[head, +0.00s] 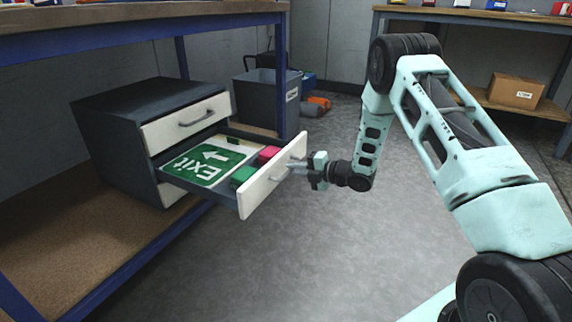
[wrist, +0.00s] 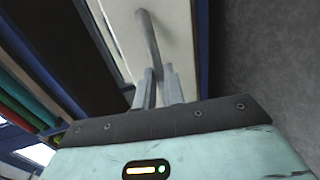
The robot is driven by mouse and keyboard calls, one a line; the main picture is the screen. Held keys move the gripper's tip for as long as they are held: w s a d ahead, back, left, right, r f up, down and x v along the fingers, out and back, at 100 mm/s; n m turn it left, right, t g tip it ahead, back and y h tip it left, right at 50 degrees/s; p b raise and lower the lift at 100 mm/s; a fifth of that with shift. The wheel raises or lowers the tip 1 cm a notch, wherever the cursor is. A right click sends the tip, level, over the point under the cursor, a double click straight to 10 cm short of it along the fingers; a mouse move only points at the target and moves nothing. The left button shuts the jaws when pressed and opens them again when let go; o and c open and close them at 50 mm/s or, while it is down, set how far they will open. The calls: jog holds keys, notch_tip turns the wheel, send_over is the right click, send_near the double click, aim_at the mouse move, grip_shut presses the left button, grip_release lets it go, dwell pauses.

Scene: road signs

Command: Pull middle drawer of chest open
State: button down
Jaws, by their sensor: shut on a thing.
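The chest (head: 115,130) is dark grey with white drawer fronts and stands on the brown lower shelf at the left in the head view. Its middle drawer (head: 262,187) is pulled far out. The top drawer (head: 187,124) is shut. My gripper (head: 296,169) is at the front of the middle drawer, shut on its grey handle (head: 279,176). The wrist view shows the fingers (wrist: 158,88) closed at one end of the curved handle (wrist: 148,35).
The chest stands under a blue-framed workbench (head: 150,22), whose blue leg (head: 285,80) rises behind the open drawer. A grey bin (head: 262,98) stands behind it. A cardboard box (head: 515,91) sits on a shelf at the back right. The floor in front of the drawer is clear.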

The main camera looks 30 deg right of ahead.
jog(key=shift+s+d, duration=0.15)
jog(key=shift+s, duration=0.1)
jog(key=c, duration=1.5)
grip_release()
jog(key=p+v, duration=0.6)
jog(key=v, duration=1.1)
jog(key=shift+s+d, duration=0.15)
